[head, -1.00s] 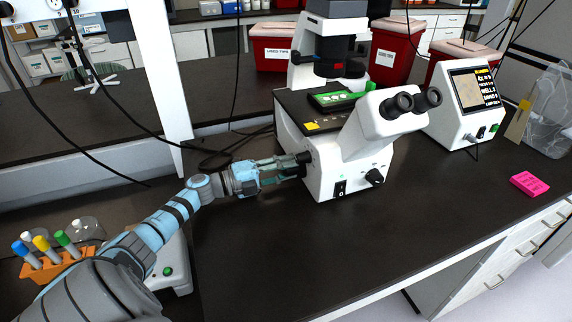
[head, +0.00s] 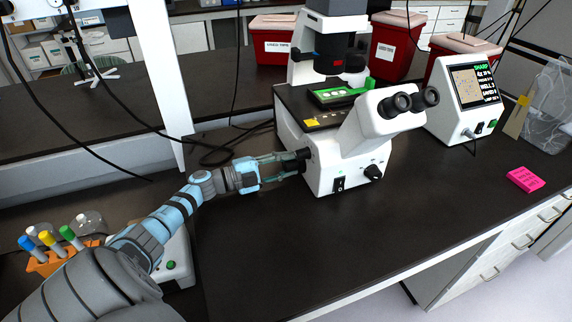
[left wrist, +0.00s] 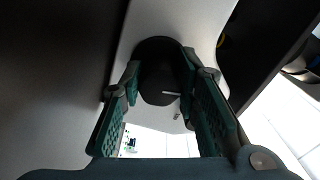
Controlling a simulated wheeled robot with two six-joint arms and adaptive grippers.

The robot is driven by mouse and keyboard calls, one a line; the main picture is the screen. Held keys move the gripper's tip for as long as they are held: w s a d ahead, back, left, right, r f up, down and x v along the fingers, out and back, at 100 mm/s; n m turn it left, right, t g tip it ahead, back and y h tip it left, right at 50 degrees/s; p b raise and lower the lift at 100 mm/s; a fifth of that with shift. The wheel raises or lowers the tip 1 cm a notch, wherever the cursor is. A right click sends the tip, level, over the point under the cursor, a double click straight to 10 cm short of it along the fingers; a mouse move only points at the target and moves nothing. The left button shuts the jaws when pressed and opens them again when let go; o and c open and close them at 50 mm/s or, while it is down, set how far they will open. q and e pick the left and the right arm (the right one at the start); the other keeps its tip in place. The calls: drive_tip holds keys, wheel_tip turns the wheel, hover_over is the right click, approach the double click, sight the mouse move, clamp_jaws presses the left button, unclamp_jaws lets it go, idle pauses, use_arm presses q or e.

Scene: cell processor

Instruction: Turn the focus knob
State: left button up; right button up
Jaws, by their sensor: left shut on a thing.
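The white microscope (head: 345,175) stands on the dark bench right of centre. Its black focus knob (head: 301,155) sticks out of its left side. My left gripper (head: 293,161) reaches it from the left and is shut on the knob. In the left wrist view the dark knob (left wrist: 160,65) sits between the two green-padded fingers of the gripper (left wrist: 163,88). A monitor (head: 474,88) to the right shows a cell picture and a green heading that reads SHARP. My right gripper is not in view.
A slide holder with a green frame (head: 337,94) lies on the microscope stage. An orange rack (head: 55,262) with capped tubes stands at lower left. A pink block (head: 525,180) lies at right. Red bins (head: 398,40) stand behind. The bench in front of the microscope is clear.

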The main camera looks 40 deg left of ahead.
use_arm(q)
drive_tip(key=shift+f, duration=0.1)
drive_tip(key=o, duration=1.2)
drive_tip(key=v, duration=1.2)
